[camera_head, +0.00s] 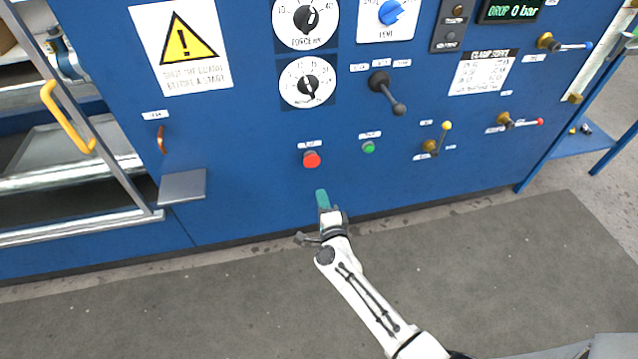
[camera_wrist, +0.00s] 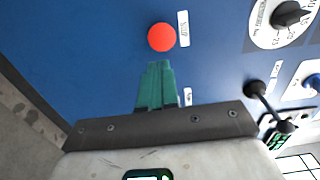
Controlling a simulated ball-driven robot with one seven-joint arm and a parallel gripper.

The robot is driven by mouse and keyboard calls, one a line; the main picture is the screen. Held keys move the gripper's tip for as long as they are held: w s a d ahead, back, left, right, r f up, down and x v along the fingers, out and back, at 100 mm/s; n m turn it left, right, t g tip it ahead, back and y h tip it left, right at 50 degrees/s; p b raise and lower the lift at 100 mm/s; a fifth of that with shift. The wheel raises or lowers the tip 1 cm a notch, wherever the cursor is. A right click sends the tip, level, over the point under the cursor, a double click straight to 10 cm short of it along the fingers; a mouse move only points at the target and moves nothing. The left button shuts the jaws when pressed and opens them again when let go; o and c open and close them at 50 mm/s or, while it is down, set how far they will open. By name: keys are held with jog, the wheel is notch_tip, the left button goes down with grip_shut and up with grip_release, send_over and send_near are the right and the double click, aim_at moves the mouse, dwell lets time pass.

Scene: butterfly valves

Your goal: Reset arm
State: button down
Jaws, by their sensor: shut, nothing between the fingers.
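My gripper (camera_head: 321,197) has teal fingers and is shut and empty in front of the blue panel. In the head view it is just below the red button (camera_head: 312,159). In the wrist view the closed fingers (camera_wrist: 157,78) point up at the red button (camera_wrist: 161,37), with a gap between. My white arm reaches up from the lower right over the grey floor.
The blue machine panel (camera_head: 250,140) carries dials, a green button (camera_head: 368,147), a black lever (camera_head: 388,93) and valves with a yellow (camera_head: 438,137) and a red (camera_head: 522,123) handle. A grey ledge (camera_head: 183,186) juts out at left. The floor mat (camera_head: 200,310) is clear.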

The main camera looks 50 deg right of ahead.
jog(key=shift+v, duration=0.85)
jog(key=a+r+n+y, duration=0.2)
jog(key=a+n+y, duration=0.9)
jog(key=a+n, duration=0.15)
jog(key=s+a+f+n+g+y, duration=0.1)
jog(key=s+a+n+g, duration=0.15)
jog(key=s+n, duration=0.2)
jog(key=s+a+n+g+y, duration=0.1)
jog(key=s+a+n+g, duration=0.1)
jog(key=s+n+g, duration=0.25)
jog(key=s+d+r+n+g+h, duration=0.1)
jog(key=s+d+r+g+h, duration=0.15)
jog(key=s, duration=0.65)
jog(key=s+d+r+n+g+h, duration=0.15)
jog(key=s+g, duration=0.25)
jog(key=s, duration=0.4)
notch_tip(320, 180, up, 16)
jog(key=s+p, duration=0.1)
jog(key=p, duration=1.6)
jog(key=shift+r+y, duration=0.15)
jog(key=shift+y, duration=0.25)
jog(key=shift+a+g, duration=0.15)
jog(key=shift+g, duration=0.1)
